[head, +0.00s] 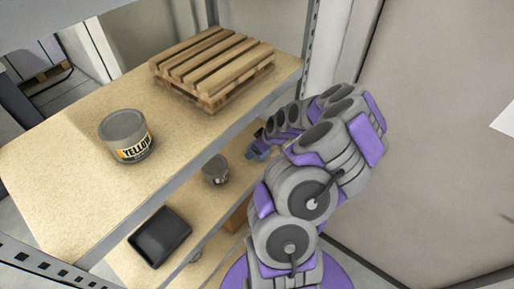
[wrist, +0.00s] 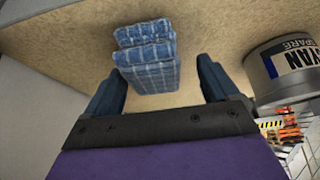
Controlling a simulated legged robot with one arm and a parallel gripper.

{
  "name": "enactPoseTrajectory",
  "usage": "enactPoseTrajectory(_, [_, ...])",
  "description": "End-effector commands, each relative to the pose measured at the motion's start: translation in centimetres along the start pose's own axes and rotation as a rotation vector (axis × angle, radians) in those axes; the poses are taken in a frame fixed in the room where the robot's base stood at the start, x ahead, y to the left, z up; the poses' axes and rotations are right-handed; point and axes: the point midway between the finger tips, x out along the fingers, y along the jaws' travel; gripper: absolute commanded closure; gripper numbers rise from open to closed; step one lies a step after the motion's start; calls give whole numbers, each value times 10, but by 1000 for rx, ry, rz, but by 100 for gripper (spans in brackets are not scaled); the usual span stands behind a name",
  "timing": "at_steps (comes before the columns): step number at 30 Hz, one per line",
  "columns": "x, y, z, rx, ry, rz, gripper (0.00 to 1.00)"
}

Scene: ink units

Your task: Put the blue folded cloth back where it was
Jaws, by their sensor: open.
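The blue folded cloth (wrist: 147,60), checked with pale lines, shows in the wrist view as a small stack on the tan shelf board (wrist: 60,45). My gripper (wrist: 160,68) is open, with one dark blue finger on each side of the cloth's near end.
A grey can labelled CYAN (wrist: 285,70) stands close to the right finger. The lower shelf also holds a black tray (head: 160,236) and a grey can (head: 215,170). The upper shelf (head: 60,185) above holds a YELLOW can (head: 126,137) and a wooden pallet (head: 212,68).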

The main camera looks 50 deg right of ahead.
Motion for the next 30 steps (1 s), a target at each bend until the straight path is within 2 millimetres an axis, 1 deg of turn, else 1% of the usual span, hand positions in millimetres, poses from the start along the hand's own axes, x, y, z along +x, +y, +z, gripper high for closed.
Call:
enactPoseTrajectory(5, [-28, 1, -2, 0, 4, 5, 12])
enactPoseTrajectory(12, [-78, -1, -2, -1, 3, 6, 12])
enactPoseTrajectory(18, [-105, -1, -2, 0, 1, 4, 12])
enactPoseTrajectory(23, [-115, 0, -1, 0, 1, 2, 12])
enactPoseTrajectory(30, [-116, 0, 0, 0, 0, 1, 12])
